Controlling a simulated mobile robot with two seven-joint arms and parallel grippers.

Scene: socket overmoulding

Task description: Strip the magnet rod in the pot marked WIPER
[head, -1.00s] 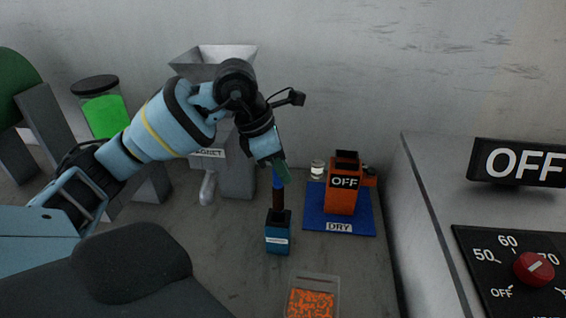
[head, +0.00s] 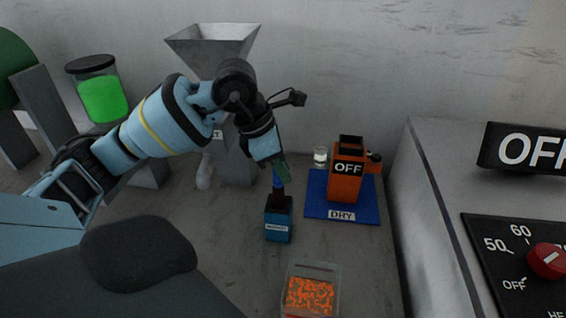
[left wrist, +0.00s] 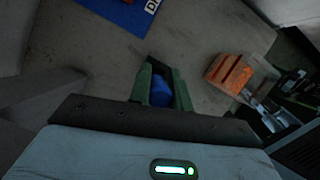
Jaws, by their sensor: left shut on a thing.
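My left gripper (head: 281,169) is shut on the blue handle of the magnet rod (head: 278,182), which stands roughly upright. The handle also shows between the green fingers of my left gripper (left wrist: 161,88) in the left wrist view. The rod's dark lower part goes down into the top of a small blue pot (head: 278,222) with a black collar. The rod's lower end is hidden inside. The pot has a white label, too small to read surely. My right gripper is not in view.
An orange unit marked OFF (head: 346,180) stands on a blue mat marked DRY (head: 318,206), right of the pot. A clear tray of orange granules (head: 311,295) lies in front. A grey hopper (head: 212,45) stands behind my arm. A grey cabinet (head: 425,200) is at right.

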